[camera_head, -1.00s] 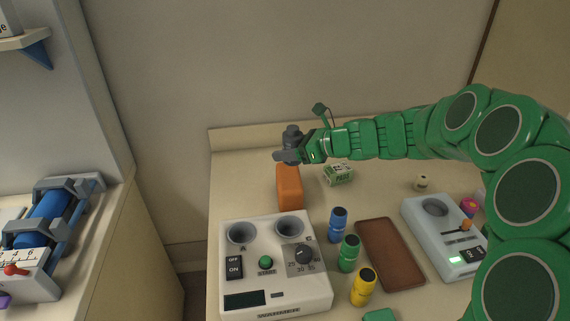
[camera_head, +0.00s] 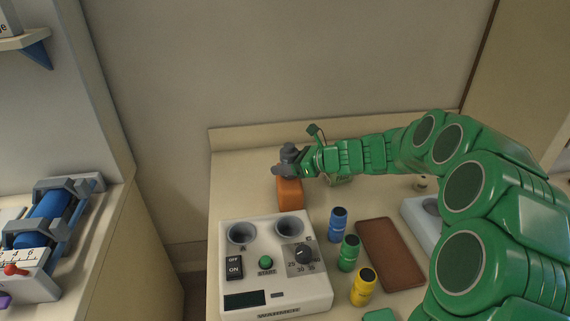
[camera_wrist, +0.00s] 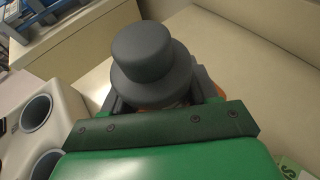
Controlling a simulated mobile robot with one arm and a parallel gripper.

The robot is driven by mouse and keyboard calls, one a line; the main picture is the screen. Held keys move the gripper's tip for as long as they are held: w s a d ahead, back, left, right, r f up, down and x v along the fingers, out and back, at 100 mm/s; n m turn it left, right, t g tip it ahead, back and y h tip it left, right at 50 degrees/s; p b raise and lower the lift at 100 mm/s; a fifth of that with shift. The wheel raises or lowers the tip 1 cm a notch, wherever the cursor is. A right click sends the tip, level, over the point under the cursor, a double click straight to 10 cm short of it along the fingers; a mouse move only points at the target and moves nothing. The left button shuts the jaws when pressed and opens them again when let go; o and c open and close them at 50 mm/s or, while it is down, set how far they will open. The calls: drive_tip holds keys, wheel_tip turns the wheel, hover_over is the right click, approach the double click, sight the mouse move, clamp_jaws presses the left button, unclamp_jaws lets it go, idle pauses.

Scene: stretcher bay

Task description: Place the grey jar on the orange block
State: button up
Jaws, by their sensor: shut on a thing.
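The grey jar (camera_head: 290,150) is held in my gripper (camera_head: 288,168), which is shut on it. The jar is upright, directly over the orange block (camera_head: 290,196) in the head view. Whether its base touches the block cannot be told, because the gripper fingers hide it. In the wrist view the jar (camera_wrist: 146,58) shows its round lid from above, between the fingers (camera_wrist: 155,100). A little of the orange block (camera_wrist: 170,105) shows beneath and beside the jar there.
A white warmer (camera_head: 277,262) with two wells stands in front of the block. Blue (camera_head: 338,225), green (camera_head: 349,253) and yellow (camera_head: 363,287) bottles stand beside a brown tray (camera_head: 390,252). A grey-white device (camera_head: 420,222) is partly behind my arm.

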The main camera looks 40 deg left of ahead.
drive_tip(key=shift+f, duration=0.1)
drive_tip(key=o, duration=1.1)
drive_tip(key=v, duration=1.2)
